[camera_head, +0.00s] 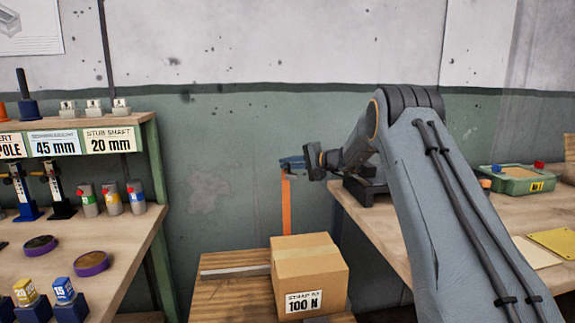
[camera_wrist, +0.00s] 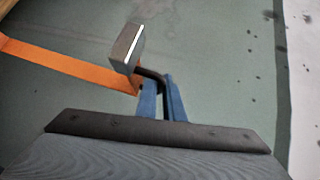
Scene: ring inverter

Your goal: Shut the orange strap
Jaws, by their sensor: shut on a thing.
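The orange strap (camera_head: 286,205) runs upright from behind the cardboard box to my gripper (camera_head: 291,163), in front of the green wall. In the wrist view the strap (camera_wrist: 70,66) comes in from the left and ends against the blue fingers of my gripper (camera_wrist: 158,92). A dark bent rod (camera_wrist: 152,74) with a grey block (camera_wrist: 126,48) on it shows at the fingers, beside the strap's end. My gripper is shut at the strap's end. The fingers hide how the strap and the rod join.
The cardboard box (camera_head: 308,273), labelled 100 N, stands on a low wooden table (camera_head: 222,290) below my gripper. A wooden bench at right (camera_head: 385,228) holds a green tray (camera_head: 515,180). A shelf bench at left (camera_head: 130,215) carries tools and pots.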

